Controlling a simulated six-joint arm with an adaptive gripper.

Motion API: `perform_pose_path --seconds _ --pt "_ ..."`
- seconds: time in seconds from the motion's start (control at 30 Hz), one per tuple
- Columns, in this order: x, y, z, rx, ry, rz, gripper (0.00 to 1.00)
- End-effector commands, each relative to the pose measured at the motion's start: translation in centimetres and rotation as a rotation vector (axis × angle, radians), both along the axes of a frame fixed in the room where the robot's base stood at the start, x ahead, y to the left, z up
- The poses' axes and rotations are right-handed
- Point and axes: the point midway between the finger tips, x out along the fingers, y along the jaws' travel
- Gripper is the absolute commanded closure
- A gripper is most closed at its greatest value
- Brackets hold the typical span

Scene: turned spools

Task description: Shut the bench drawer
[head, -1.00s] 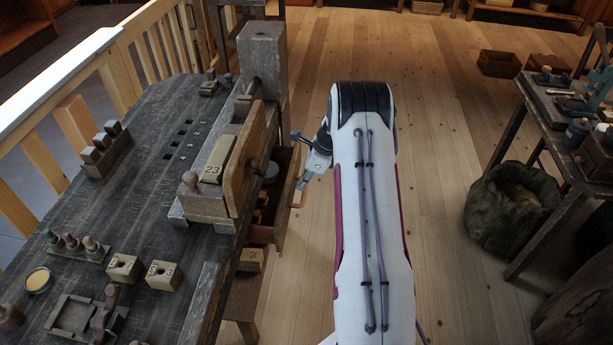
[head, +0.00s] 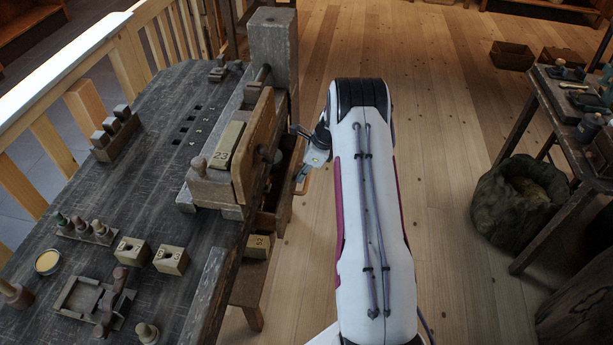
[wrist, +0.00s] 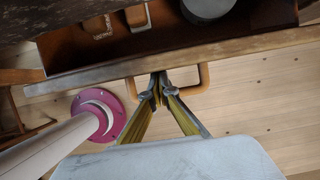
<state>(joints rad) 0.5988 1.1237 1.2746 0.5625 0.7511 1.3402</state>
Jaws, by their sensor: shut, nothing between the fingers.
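The bench drawer (head: 283,190) is partly open beneath the bench's right edge, below the wooden vise. In the wrist view its front board (wrist: 105,86) crosses the picture, with a bent handle (wrist: 205,80) on its outer face. A dark round thing (wrist: 205,8) and smaller metal-edged pieces (wrist: 97,27) lie inside. Contact looks likely, but I cannot be sure. In the head view my gripper is small and partly hidden by my arm.
The workbench (head: 150,120) carries the vise (head: 225,180), numbered blocks (head: 171,260) and several spools. A sack (head: 515,195) and a side table (head: 560,130) stand at the right. The plank floor between is clear.

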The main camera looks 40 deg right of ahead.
Motion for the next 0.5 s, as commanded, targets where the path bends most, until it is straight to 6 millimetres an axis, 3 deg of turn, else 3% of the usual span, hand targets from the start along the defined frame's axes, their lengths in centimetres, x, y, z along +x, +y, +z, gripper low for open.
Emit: perform_pose_path --seconds 0.2,0.5 --pt "1.8 1.9 0.0 0.002 0.0 0.002 1.0" --pt "1.9 2.0 0.0 0.001 0.0 0.0 1.0"
